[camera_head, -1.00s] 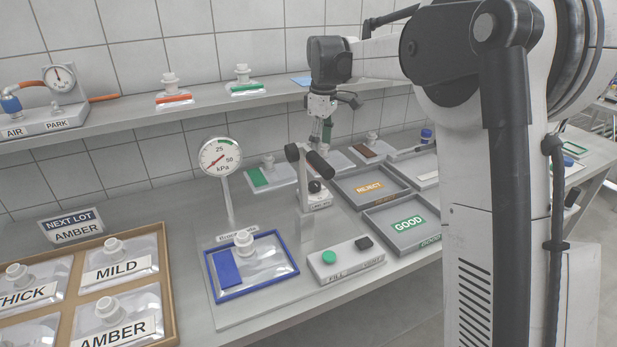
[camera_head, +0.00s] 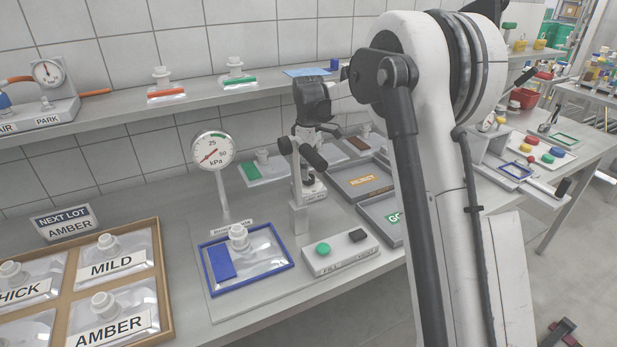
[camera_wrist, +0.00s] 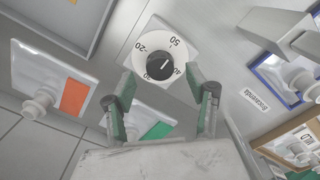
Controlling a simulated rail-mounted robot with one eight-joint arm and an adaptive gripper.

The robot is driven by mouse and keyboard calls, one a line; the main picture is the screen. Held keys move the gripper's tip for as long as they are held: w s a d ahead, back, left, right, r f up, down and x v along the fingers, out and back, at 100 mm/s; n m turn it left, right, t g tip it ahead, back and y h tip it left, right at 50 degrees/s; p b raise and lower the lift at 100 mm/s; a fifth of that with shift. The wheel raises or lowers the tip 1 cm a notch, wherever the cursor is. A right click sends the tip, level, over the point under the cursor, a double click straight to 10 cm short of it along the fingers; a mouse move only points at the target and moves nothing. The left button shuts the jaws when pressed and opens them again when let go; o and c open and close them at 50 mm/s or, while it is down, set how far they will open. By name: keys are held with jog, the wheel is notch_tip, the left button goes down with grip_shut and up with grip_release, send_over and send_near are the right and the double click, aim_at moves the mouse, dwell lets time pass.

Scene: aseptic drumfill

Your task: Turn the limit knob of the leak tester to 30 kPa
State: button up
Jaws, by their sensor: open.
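The limit knob (camera_wrist: 159,65) is black on a round white dial (camera_wrist: 145,55) with numbers including 20, 40 and 50. Its pale pointer mark seems to aim up and right, towards 50, in the wrist view. In the head view the knob area (camera_head: 313,188) is small and partly covered by my gripper. My gripper (camera_wrist: 160,78) is open and empty, with one green-lined finger on each side of the dial. I cannot tell the height gap to the knob. The round kPa gauge (camera_head: 213,150) stands on a post to the left, with a red needle.
A blue-framed tray (camera_head: 284,262) with a pouch lies in front, beside a box with a green button (camera_head: 323,249). The reject tray (camera_head: 340,190) is to the right. A shelf (camera_head: 130,118) runs behind.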

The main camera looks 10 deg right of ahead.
aim_at(309, 181)
jog(key=shift+f, duration=1.7)
jog(key=c, duration=1.2)
jog(key=shift+o, duration=0.2)
